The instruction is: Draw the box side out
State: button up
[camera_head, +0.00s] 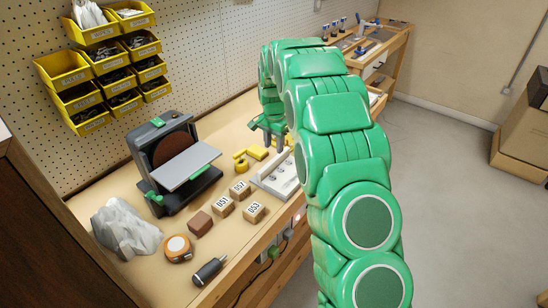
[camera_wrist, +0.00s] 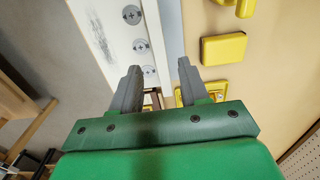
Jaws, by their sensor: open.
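My gripper (camera_head: 279,143) is open and points down over the bench at the far end of a pale plate-like fixture (camera_head: 272,180) with round screw-like fittings. In the wrist view my gripper (camera_wrist: 159,68) has its two grey fingers apart, with the fixture (camera_wrist: 119,42) at the left finger. A narrow grey upright strip (camera_wrist: 170,35) runs along the fixture's right side, in line with the gap between the fingers. I cannot tell whether this strip is the box side or part of the fixture. A small brown piece shows low between the fingers.
Yellow blocks (camera_head: 257,153) lie close to my gripper, one also in the wrist view (camera_wrist: 223,49). Yellow bins (camera_head: 62,68) hang above.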

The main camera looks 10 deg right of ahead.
aim_at(274, 159)
jog(key=shift+f, duration=3.15)
grip_shut()
